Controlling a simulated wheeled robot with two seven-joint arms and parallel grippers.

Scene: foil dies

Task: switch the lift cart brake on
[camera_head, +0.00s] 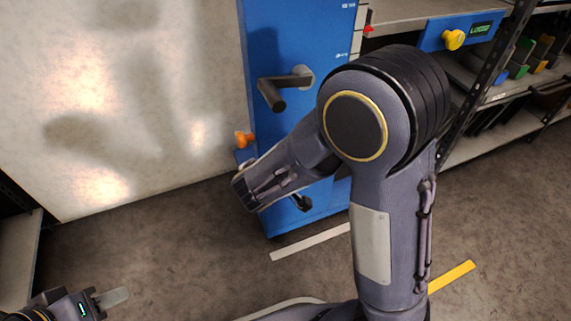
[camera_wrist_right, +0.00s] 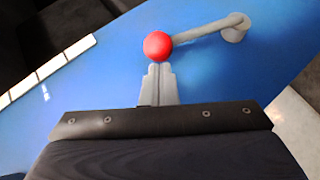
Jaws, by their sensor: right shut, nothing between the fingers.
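The lift cart shows as a tall blue panel (camera_head: 300,20) in the head view. In the right wrist view, a grey lever with a red ball knob (camera_wrist_right: 158,46) runs from a pivot (camera_wrist_right: 235,28) at upper right on a blue face (camera_wrist_right: 95,80). My right gripper (camera_wrist_right: 158,72) is shut and empty, its tips right at the near side of the red ball; I cannot tell if they touch. In the head view my right arm hides this gripper and the red ball. My left gripper (camera_head: 112,298) is low at left, away from the cart; its jaw gap is unclear.
A dark crank handle (camera_head: 272,95) and an orange knob (camera_head: 244,138) stick out from the blue panel. A shelf box with a yellow knob (camera_head: 453,39) is at upper right. A pale board (camera_head: 120,100) stands at left.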

